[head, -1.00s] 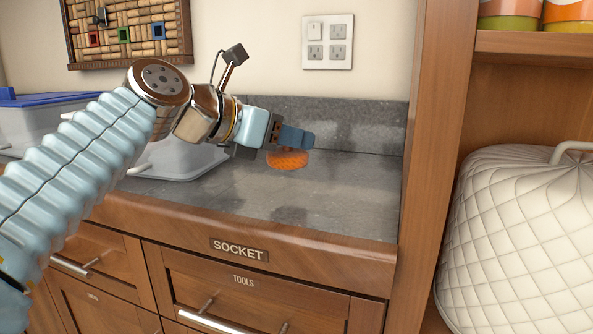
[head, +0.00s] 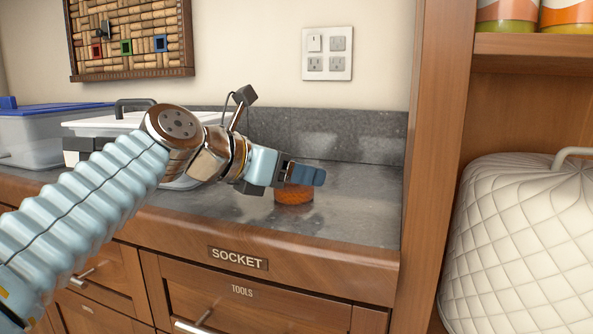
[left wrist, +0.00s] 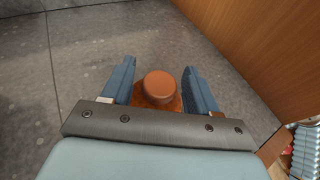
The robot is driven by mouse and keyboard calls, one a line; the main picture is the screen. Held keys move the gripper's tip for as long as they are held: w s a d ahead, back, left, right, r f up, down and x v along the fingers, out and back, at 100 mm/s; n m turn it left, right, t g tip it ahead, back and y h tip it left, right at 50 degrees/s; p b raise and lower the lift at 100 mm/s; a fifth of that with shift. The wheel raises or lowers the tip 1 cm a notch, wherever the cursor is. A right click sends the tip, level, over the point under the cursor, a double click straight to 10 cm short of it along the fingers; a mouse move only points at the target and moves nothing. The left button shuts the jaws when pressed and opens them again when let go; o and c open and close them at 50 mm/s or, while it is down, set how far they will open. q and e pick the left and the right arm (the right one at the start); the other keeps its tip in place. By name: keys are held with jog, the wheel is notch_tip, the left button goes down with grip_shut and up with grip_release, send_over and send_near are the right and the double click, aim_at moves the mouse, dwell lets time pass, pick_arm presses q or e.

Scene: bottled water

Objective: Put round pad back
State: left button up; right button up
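In the left wrist view the fingers stand apart on either side of the brown top, with a small gap on each side. My right gripper is not in view.
A wooden cabinet side (head: 432,170) bounds the counter at the right. A clear bin with a blue lid (head: 50,110) and a white-lidded bin (head: 95,126) stand at the left. The counter edge bears a "SOCKET" label (head: 238,258). A quilted cover (head: 525,235) sits on the shelf at right.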

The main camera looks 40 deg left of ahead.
pick_arm(q)
jog(key=shift+r, duration=0.1)
jog(key=shift+s+a+r, duration=0.1)
jog(key=shift+s+r, duration=0.05)
jog(key=shift+s, duration=0.15)
jog(key=p+v, duration=0.1)
jog(key=v, duration=1)
jog(key=shift+s, duration=0.15)
